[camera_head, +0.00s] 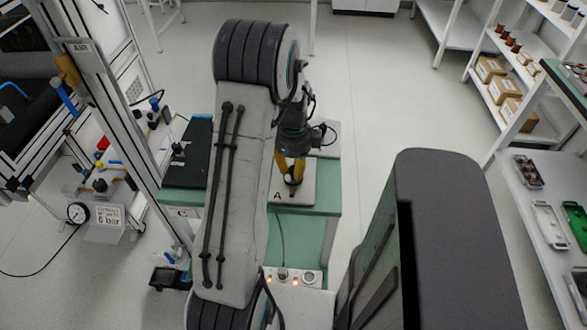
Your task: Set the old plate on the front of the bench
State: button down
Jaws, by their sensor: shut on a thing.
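My gripper (291,171), with yellow fingers, points down over the front right part of the green bench (325,200). It is shut on a small dark, knob-like part (293,180), which seems to belong to the old plate. A pale flat piece (305,190) lies directly below, close to the bench's front edge, with a letter A at its left. I cannot tell whether this pale piece is the plate itself or a pad under it, nor whether the held part touches it. My arm hides the middle of the bench.
A black slab with a knob (196,160) is on the bench's left. A panel with lit buttons (296,277) is below the bench front. A framed station with a gauge (78,212) stands left. Shelves with boxes (503,110) stand right. Open floor (395,100) lies behind.

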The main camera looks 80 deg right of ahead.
aim_at(293, 168)
jog(key=shift+f, duration=0.3)
jog(key=c, duration=1.2)
grip_release()
notch_tip(293, 168, up, 12)
jog(key=shift+r+p, duration=0.15)
jog(key=shift+p, duration=0.2)
